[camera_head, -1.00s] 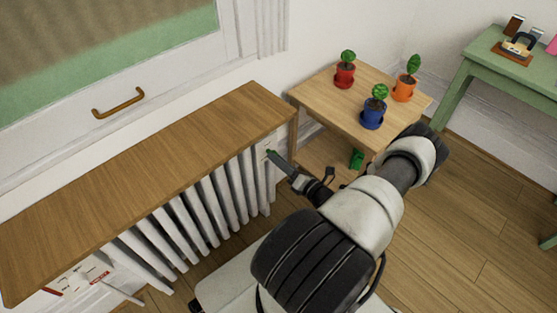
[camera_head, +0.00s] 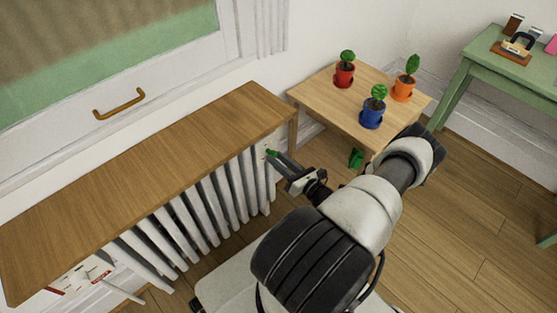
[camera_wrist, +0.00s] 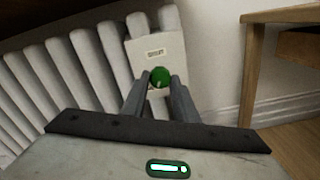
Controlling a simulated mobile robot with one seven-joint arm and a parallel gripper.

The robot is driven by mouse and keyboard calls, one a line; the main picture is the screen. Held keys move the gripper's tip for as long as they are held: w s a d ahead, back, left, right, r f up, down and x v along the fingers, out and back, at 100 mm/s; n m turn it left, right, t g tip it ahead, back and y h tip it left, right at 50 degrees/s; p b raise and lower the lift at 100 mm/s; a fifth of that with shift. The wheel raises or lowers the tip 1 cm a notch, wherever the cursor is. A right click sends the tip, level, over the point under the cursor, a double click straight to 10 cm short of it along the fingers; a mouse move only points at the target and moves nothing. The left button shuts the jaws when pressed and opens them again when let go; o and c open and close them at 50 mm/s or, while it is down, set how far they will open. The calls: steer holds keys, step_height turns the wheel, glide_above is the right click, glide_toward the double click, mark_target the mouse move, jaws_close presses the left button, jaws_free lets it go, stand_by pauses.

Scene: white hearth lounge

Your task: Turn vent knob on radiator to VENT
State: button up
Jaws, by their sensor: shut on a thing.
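The white radiator (camera_head: 212,205) stands under a wooden shelf. At its right end is a pale plate (camera_wrist: 152,50) with a small label too small to read for certain. A green knob (camera_wrist: 160,77) sits on this plate below the label; it also shows as a small green spot in the head view (camera_head: 271,153). My gripper (camera_wrist: 160,84) reaches the plate from the front, with one finger on each side of the knob, and is shut on it. The fingers hide the knob's sides, and I cannot tell which setting it points to.
A wooden side table (camera_head: 330,105) with red, blue and orange plant pots stands close to the right of the radiator. The wooden shelf (camera_head: 150,185) overhangs the radiator. A green table (camera_head: 490,70) is at the far right.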

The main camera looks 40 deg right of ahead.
steer(key=shift+s, duration=0.1)
steer(key=o, duration=1.1)
steer(key=shift+c, duration=0.2)
steer(key=s+d+p, duration=0.1)
steer(key=s, duration=1.6)
steer(key=shift+s+d+p, duration=0.15)
steer(key=shift+d+p, duration=0.1)
steer(key=shift+p, duration=0.15)
